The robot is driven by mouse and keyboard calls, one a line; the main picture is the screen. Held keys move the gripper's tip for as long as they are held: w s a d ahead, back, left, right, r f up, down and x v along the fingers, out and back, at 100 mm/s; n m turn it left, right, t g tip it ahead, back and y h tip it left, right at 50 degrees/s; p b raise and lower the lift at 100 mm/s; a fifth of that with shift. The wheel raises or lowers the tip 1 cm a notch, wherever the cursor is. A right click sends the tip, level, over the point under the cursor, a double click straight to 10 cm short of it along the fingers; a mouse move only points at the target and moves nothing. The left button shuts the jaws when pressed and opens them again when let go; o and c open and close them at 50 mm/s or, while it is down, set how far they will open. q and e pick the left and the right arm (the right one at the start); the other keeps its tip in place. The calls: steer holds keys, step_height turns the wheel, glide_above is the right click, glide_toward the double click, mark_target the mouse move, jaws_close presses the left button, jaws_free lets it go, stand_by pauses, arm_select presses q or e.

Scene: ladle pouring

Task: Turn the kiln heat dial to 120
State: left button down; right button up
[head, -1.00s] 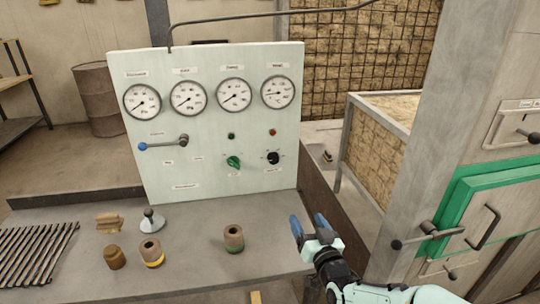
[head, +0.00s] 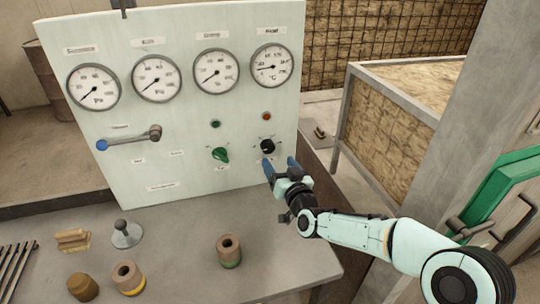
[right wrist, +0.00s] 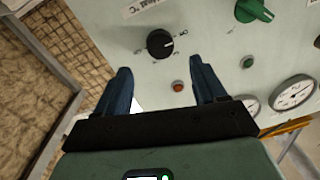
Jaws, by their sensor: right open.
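The black heat dial (head: 267,146) is on the lower right of the pale panel, below a small red lamp and the rightmost gauge. In the right wrist view the black dial (right wrist: 160,43) shows a white pointer mark, with a label ending in "°C" beside it. My right gripper (head: 281,167) is open and empty, just below and in front of the dial. In the wrist view its blue fingers (right wrist: 160,66) are spread to either side of the dial's line, apart from it. The rightmost gauge (head: 271,66) has a °C face. My left gripper is not in view.
A green knob (head: 220,154) sits left of the black dial, and a lever with a blue ball (head: 101,145) is further left. Several small pots and a grey stopper (head: 125,235) stand on the bench. A green kiln door (head: 490,195) is at the right.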

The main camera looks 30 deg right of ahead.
mark_target(269, 148)
steer(key=w, duration=0.4)
steer(key=w+d, duration=0.1)
steer(key=shift+w+b, duration=0.35)
steer(key=shift+w, duration=0.05)
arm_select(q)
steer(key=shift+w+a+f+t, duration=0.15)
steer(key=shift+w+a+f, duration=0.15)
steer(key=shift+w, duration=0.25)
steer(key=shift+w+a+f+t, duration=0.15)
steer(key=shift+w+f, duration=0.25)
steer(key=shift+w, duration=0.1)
arm_select(e)
steer(key=shift+w+d, duration=0.1)
steer(key=shift+w, duration=0.55)
steer(key=shift+c, duration=0.3)
steer(key=c, duration=1)
